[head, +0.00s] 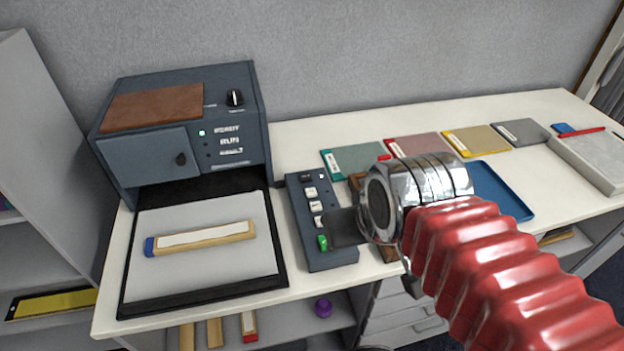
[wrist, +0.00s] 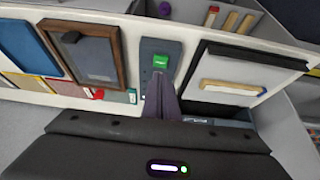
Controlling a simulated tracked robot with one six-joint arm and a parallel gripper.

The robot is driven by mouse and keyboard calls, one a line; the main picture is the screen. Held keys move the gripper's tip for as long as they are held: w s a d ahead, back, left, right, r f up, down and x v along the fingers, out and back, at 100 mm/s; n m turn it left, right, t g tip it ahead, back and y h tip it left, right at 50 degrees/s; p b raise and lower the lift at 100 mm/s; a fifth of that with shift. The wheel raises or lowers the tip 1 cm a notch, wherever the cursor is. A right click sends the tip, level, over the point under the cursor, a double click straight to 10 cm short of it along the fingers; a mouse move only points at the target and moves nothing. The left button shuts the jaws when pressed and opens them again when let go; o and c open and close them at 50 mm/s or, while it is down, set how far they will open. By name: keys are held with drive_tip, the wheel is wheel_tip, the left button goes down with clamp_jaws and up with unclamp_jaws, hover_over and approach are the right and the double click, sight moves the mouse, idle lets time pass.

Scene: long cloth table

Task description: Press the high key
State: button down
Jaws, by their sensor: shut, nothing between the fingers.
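A dark grey key panel (head: 329,258) lies on the table, right of the white pad. It carries a column of keys: a dark key (head: 306,177) at the far end, white keys (head: 310,192) below it, and a green key (head: 322,243) nearest the front. The key labels are too small to read. My gripper (head: 333,228) is shut and empty, its tip over the panel's right side close to the green key. In the wrist view the fingers (wrist: 160,80) point at the panel (wrist: 148,46), just short of the green key (wrist: 160,61), and hide the other keys. Contact cannot be told.
A dark blue machine (head: 165,170) with a door and knob stands at the back left. A white pad (head: 200,275) holds a wooden stick (head: 200,238). Coloured folders (head: 415,147), a blue tray (head: 500,190) and a brown wooden frame (wrist: 122,50) lie right of the panel.

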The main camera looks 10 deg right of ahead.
drive_tip(key=w+r+g, duration=0.1)
drive_tip(key=w+r, duration=0.1)
drive_tip(key=w, duration=0.5)
drive_tip(key=w+r+g, duration=0.2)
drive_tip(key=w+r, duration=0.1)
drive_tip(key=w, duration=0.3)
drive_tip(key=g, duration=0.3)
hover_over(311, 191)
wheel_tip(311, 191, down, 4)
drive_tip(key=shift+f, duration=0.1)
wheel_tip(311, 191, down, 14)
idle(0.7)
